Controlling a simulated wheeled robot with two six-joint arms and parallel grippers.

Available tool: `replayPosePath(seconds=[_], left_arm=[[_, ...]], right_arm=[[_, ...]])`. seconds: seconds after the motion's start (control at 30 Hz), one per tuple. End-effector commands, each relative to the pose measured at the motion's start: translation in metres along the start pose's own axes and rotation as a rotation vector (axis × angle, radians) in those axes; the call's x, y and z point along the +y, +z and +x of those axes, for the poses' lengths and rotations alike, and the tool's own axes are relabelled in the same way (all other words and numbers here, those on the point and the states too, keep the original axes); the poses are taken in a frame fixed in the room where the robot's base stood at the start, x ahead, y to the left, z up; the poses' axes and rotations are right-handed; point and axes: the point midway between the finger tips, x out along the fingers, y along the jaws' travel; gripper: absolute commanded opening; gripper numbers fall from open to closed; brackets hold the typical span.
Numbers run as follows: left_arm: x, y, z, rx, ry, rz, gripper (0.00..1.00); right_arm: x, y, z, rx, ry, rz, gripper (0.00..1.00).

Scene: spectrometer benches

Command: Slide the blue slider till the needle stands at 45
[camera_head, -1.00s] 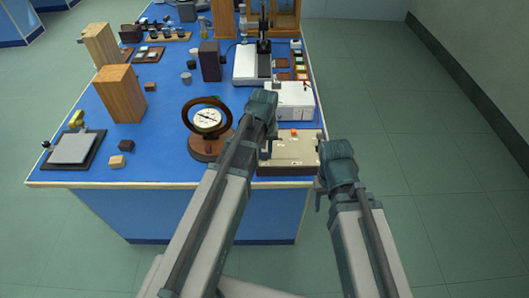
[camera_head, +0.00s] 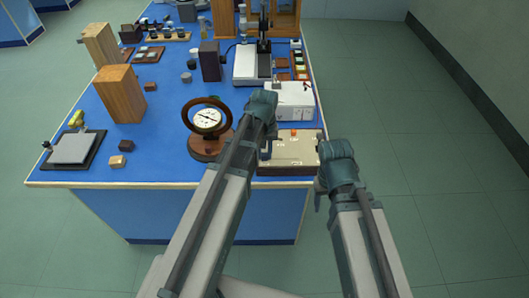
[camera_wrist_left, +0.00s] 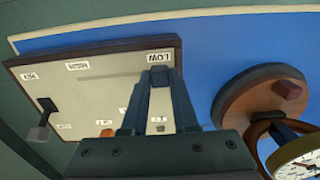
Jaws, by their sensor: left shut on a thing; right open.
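The cream control box (camera_head: 292,151) stands at the bench's front right edge. In the left wrist view its panel (camera_wrist_left: 95,85) carries labels that read LOW and HIGH upside down. My left gripper (camera_wrist_left: 158,78) is shut on a small dark bluish knob, apparently the blue slider, beside the LOW label; the fingers hide most of it. The round dial (camera_head: 207,119) stands left of the box in a dark wooden ring. Its thin needle slopes down to the right; the numbers are too small to read. My right gripper (camera_head: 318,196) is open and empty off the box's right side.
A white instrument (camera_head: 290,101) stands behind the box. A dark lever (camera_wrist_left: 45,112) and an orange part (camera_wrist_left: 107,132) stick up from the panel. A wooden block (camera_head: 119,93) and a tray (camera_head: 74,148) stand to the left.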

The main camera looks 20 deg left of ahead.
Motion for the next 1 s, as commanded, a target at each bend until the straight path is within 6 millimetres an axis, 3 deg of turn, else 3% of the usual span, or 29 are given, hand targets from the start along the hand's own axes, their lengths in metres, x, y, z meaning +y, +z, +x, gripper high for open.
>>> replayPosePath(seconds=[0.23, 0.5, 0.77, 0.8, 0.97, 1.0], left_arm=[[0.008, 0.000, 0.000, 0.000, 0.000, 0.002, 0.00], [0.054, -0.001, 0.000, -0.001, 0.001, 0.004, 0.00], [0.055, 0.001, 0.000, -0.001, -0.001, -0.001, 0.00], [0.055, 0.001, 0.000, -0.001, -0.001, -0.001, 0.29], [0.055, 0.000, 0.000, -0.001, 0.000, 0.000, 0.57], [0.055, 0.000, 0.000, 0.000, 0.000, 0.000, 0.57]], right_arm=[[0.000, 0.000, 0.000, 0.000, 0.000, 0.000, 0.57], [0.000, 0.000, 0.000, 0.000, 0.000, 0.000, 0.57], [0.000, 0.000, 0.000, 0.000, 0.000, 0.000, 0.57], [0.000, 0.000, 0.000, 0.000, 0.000, 0.000, 0.57], [0.000, 0.000, 0.000, 0.000, 0.000, 0.000, 0.57], [0.000, 0.000, 0.000, 0.000, 0.000, 0.000, 0.57]])
